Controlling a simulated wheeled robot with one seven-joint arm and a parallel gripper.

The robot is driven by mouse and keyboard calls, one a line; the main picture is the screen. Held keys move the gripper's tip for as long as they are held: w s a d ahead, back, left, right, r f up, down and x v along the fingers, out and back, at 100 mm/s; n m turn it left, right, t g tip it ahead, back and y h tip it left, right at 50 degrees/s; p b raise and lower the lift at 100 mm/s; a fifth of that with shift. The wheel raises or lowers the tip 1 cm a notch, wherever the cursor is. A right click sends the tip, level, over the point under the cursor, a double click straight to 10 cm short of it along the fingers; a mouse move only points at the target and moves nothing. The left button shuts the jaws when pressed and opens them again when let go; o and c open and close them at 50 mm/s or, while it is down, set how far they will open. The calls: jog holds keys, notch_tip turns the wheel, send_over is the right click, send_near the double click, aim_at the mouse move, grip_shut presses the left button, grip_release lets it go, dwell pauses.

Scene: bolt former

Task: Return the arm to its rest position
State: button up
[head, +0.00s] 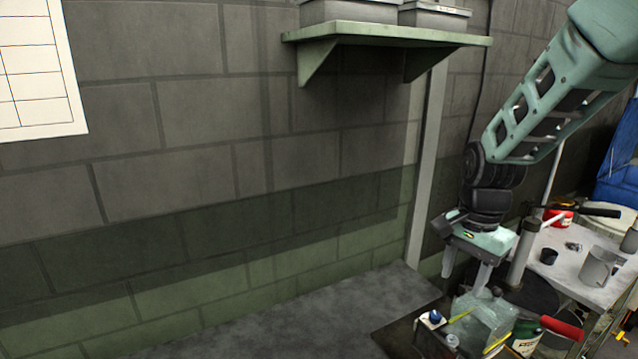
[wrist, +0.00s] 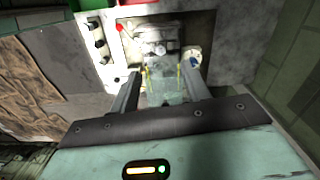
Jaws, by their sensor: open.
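My gripper (head: 466,277) points down at the right of the head view, with its two fingers spread and nothing seen between them there. My arm reaches down to it from the upper right corner. A clear, pale green container (head: 484,318) with yellow sticks stands just below and right of the fingers. In the wrist view, my gripper (wrist: 161,82) shows its two fingers apart, and the clear container (wrist: 164,88) appears between them. I cannot tell from this whether the fingers touch it.
A shelf (head: 390,34) with grey bins juts from the block wall above left of the arm. A cluttered bench (head: 563,267) with a metal mug (head: 597,268) stands at right. A red-handled tool (head: 562,327) lies near the container. The floor (head: 330,310) at left is clear.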

jog(key=s+a+f+n+b, duration=0.2)
jog(key=s+a+n+b, duration=0.1)
jog(key=s+a+n, duration=0.5)
jog(key=s+a+f+n+b, duration=0.1)
jog(key=s+a+n+b, duration=0.2)
jog(key=s+a+n, duration=0.5)
jog(key=s+n, duration=0.3)
jog(key=s, duration=0.3)
jog(key=shift+s+a+f+n, duration=0.2)
jog(key=shift+s+f+n, duration=0.15)
jog(key=shift+f+n, duration=0.05)
